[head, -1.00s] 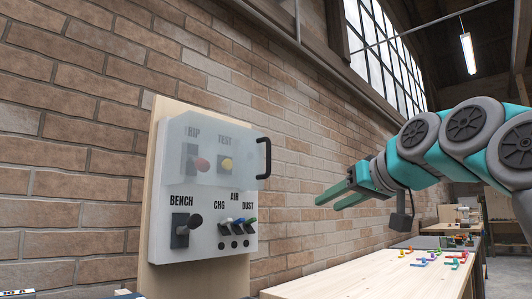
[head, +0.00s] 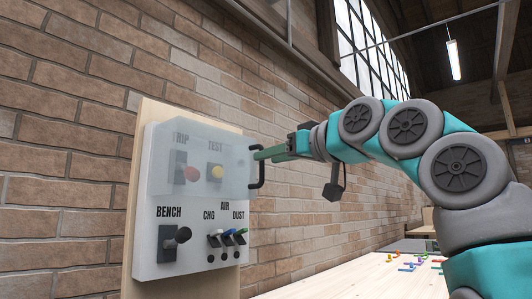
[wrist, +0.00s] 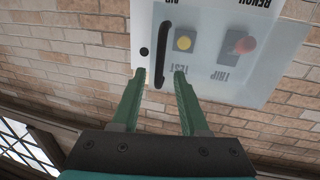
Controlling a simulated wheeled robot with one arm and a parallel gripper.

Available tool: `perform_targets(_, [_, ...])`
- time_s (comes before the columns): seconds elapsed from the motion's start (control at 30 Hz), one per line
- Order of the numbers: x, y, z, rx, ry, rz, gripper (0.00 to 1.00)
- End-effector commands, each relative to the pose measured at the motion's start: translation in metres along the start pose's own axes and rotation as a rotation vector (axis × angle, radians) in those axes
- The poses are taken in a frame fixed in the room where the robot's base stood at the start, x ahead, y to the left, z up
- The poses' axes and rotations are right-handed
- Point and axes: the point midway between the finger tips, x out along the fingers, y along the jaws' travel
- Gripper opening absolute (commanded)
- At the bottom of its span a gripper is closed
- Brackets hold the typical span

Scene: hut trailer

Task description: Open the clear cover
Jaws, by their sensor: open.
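The clear cover (head: 203,160) is a translucent sheet over the upper half of a white switch panel. It is closed over the red TRIP knob (head: 192,174) and the yellow TEST button (head: 216,172). Its black handle (head: 257,168) is on the right edge. My gripper (head: 262,154) is open, with its green fingertips at the handle. In the wrist view the handle (wrist: 162,55) runs between my gripper's fingers (wrist: 159,74), nearer the left one.
The panel sits on a wooden board (head: 130,225) against a brick wall (head: 60,130). A workbench (head: 350,276) with small coloured pieces is at lower right.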

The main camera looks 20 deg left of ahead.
Motion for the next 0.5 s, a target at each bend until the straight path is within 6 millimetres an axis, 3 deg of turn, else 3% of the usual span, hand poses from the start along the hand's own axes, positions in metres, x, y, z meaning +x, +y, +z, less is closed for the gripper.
perform_targets(0.2, [0.024,0.001,-0.001,0.001,-0.002,0.001,0.44])
perform_targets(0.43, [0.025,0.001,0.001,0.001,-0.001,0.001,0.44])
perform_targets(0.5, [0.025,0.001,0.000,0.001,0.000,0.001,0.38])
